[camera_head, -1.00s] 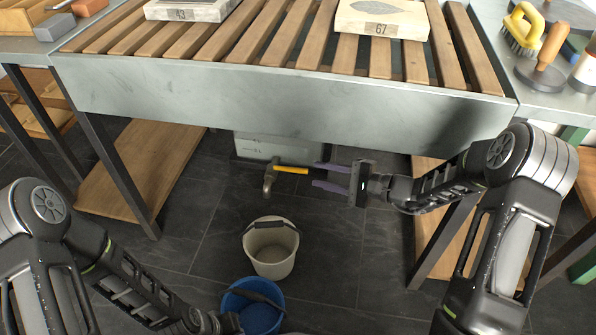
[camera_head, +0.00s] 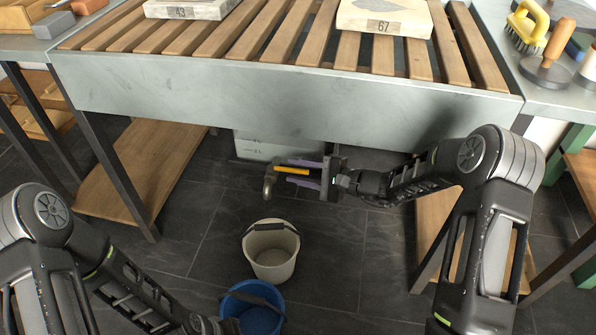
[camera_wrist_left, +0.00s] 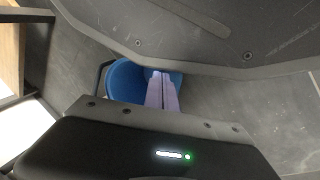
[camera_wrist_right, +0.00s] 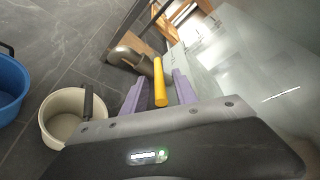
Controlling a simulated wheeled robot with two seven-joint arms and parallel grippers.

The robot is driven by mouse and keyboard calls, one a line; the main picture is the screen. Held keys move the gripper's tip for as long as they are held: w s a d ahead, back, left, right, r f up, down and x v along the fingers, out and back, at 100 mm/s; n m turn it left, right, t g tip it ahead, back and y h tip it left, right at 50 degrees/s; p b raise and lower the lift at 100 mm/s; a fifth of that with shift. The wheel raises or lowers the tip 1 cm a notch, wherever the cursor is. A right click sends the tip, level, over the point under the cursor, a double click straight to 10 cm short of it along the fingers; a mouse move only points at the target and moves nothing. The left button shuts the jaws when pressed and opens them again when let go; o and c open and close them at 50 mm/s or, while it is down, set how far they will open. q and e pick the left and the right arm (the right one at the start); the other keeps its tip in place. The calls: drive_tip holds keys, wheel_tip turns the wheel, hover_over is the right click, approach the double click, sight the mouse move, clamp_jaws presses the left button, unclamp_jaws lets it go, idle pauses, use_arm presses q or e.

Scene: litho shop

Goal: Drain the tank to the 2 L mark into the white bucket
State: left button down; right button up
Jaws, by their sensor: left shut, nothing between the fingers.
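The grey tank (camera_head: 262,148) is partly hidden beneath the slatted table; small marks show on its front. Its tap has a grey down-turned spout (camera_head: 268,184) and a yellow lever handle (camera_head: 293,171) pointing right. My right gripper (camera_head: 303,172) is open, its purple fingers either side of the lever; the right wrist view also shows the lever (camera_wrist_right: 159,84) between them with visible gaps. The white bucket (camera_head: 271,264), cream-coloured and upright, stands on the floor below the spout. My left gripper (camera_wrist_left: 161,78) is shut and empty over the blue bucket (camera_wrist_left: 121,84). No flowing liquid is visible.
The blue bucket (camera_head: 254,318) stands in front of the white one. The slatted table (camera_head: 280,95) has a deep metal apron above the tap. Table legs and wooden shelves (camera_head: 150,165) flank the open dark floor.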

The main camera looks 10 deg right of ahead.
drive_tip(key=shift+c, duration=0.3)
clamp_jaws()
idle(1.0)
